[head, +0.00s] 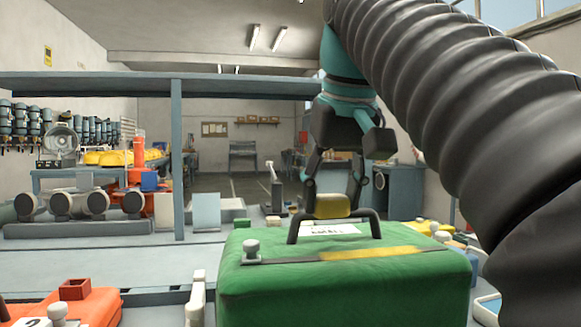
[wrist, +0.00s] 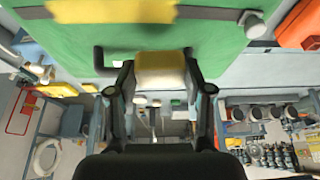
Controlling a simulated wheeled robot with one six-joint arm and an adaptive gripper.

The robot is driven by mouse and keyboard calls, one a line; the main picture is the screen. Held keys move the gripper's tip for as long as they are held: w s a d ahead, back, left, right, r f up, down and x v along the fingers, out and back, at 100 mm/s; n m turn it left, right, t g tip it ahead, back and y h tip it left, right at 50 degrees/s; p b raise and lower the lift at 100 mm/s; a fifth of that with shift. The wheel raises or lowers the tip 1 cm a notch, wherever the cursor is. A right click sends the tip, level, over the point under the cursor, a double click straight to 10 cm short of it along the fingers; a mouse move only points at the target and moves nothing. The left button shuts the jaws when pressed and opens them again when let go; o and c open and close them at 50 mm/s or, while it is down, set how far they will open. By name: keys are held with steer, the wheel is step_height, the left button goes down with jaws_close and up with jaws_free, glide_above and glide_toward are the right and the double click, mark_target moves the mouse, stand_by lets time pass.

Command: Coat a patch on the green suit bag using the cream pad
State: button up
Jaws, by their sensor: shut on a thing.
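The green suit bag (head: 340,290) lies in front of me, with a dark handle (head: 376,226) and a white label (head: 335,230) on top. A strap crosses its top, with a bright yellow patch (head: 370,253) on its right part; the yellow also shows in the wrist view (wrist: 110,10). My gripper (head: 335,192) points down and is shut on the cream pad (head: 333,206). In the wrist view the pad (wrist: 160,75) has a yellow tint and sits between the fingers by the handle. The pad appears above the bag; contact is unclear.
A white knob (head: 252,247) stands at the left end of the strap. An orange case (head: 90,303) is at the lower left, and a yellow case (head: 430,229) is behind on the right. A grey post (head: 178,160) rises at the left. My ribbed hose fills the upper right.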

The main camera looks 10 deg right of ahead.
steer(key=shift+r, duration=1.6)
steer(key=shift+s, duration=0.15)
